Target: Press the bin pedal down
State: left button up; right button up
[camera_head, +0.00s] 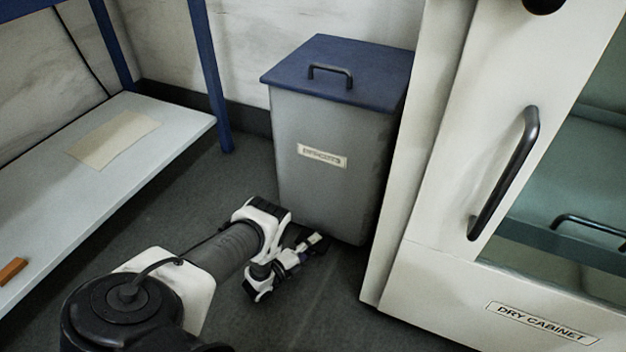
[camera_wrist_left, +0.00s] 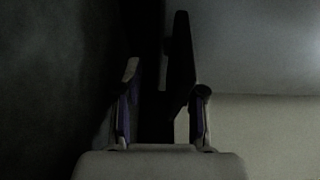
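The grey bin (camera_head: 325,190) with a blue lid (camera_head: 340,68) stands upright on the floor, its lid down. My left arm reaches down to the foot of the bin's front. My left gripper (camera_head: 316,243) is low, close to the bin's bottom edge. The left wrist view is very dark. There the left gripper (camera_wrist_left: 164,82) has its fingers apart, with a dark flat bar (camera_wrist_left: 181,62) ahead, nearer the right finger. It may be the pedal; I cannot tell whether it is touched or pressed. My arm hides part of the bin's foot in the head view. My right gripper is out of view.
The white dry cabinet (camera_head: 405,235) stands close on the bin's right, with a dark door handle (camera_head: 508,170). A blue-legged rack with a pale lower shelf (camera_head: 130,190) is on the left. Bare floor (camera_head: 215,185) lies between the shelf and the bin.

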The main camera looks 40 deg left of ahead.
pick_arm(q)
jog(key=s, duration=0.5)
jog(key=s+a, duration=0.1)
jog(key=s, duration=0.1)
jog(key=shift+s, duration=0.25)
